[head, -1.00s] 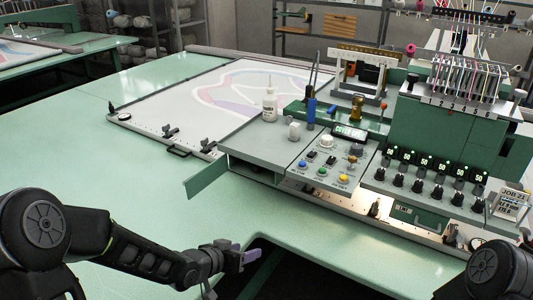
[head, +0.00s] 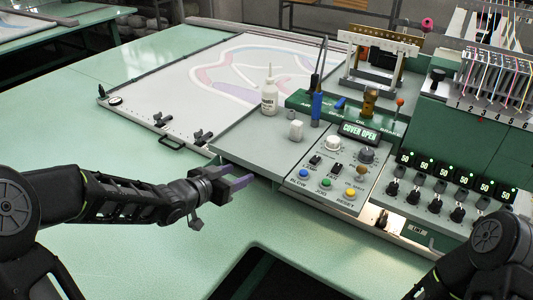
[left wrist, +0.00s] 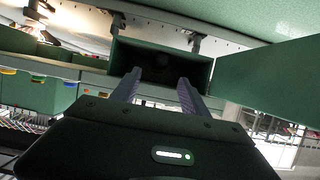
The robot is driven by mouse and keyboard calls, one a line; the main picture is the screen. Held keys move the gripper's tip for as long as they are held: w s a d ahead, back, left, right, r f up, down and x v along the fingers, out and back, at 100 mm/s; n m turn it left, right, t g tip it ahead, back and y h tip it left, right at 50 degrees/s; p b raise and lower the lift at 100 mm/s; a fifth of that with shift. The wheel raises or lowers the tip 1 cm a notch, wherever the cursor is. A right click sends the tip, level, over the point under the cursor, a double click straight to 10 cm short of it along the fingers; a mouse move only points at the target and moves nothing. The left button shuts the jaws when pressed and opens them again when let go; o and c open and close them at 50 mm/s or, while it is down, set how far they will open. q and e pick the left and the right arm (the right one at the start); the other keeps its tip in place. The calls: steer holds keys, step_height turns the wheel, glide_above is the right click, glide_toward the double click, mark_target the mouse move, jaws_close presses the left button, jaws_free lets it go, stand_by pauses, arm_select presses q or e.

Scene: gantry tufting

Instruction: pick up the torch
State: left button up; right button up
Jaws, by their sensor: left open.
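I cannot make out a torch for certain in either view. My left gripper (head: 243,174) is open and empty, at the front left edge of the grey console (head: 240,140). In the left wrist view its two dark fingers (left wrist: 158,84) point at an open green compartment (left wrist: 195,68) under the console. The inside is very dark, so I cannot tell what lies in it. A green flap (left wrist: 268,80) stands open at the right of the compartment. My right arm shows at the lower right of the head view, but its gripper is out of frame.
A button panel (head: 338,168) and the green machine (head: 435,135) stand to the right. The green table (head: 130,245) is clear at the front left.

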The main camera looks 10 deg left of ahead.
arm_select(q)
steer(key=shift+x, duration=1.2)
steer(key=shift+d, duration=0.1)
steer(key=p+x, duration=0.1)
steer(key=x, duration=0.4)
steer(key=shift+w+f, duration=0.1)
steer(key=shift+f, duration=0.05)
jaws_close()
stand_by(0.3)
